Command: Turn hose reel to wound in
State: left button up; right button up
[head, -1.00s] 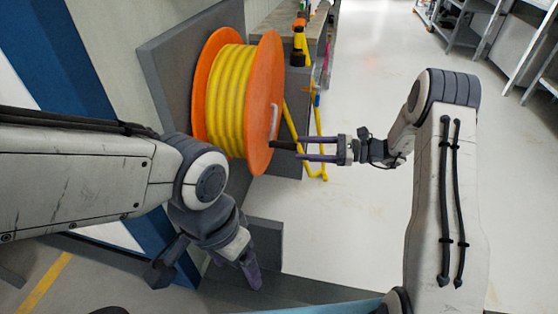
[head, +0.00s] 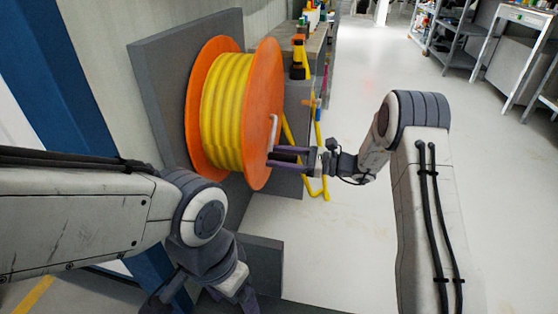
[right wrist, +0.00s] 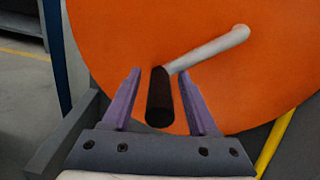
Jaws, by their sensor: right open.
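The hose reel (head: 263,100) has orange discs and a yellow hose wound on its drum, and it stands against a grey panel. Its pale crank arm (right wrist: 212,48) runs from the upper right down to a black handle (right wrist: 160,98) in the right wrist view. My right gripper (right wrist: 160,88) is open, with its purple fingers on either side of the black handle. In the head view my right gripper (head: 270,156) is at the face of the reel; contact cannot be told. My left gripper (head: 205,298) hangs low at the left, partly cut off by the frame edge.
A grey panel (head: 150,80) backs the reel. A yellow hose end (head: 318,192) hangs to the right of it. A bench with bottles (head: 312,40) stands behind. Shelving (head: 470,50) is at the far right. The pale floor (head: 365,80) between is clear.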

grip_shut()
dwell(1.4)
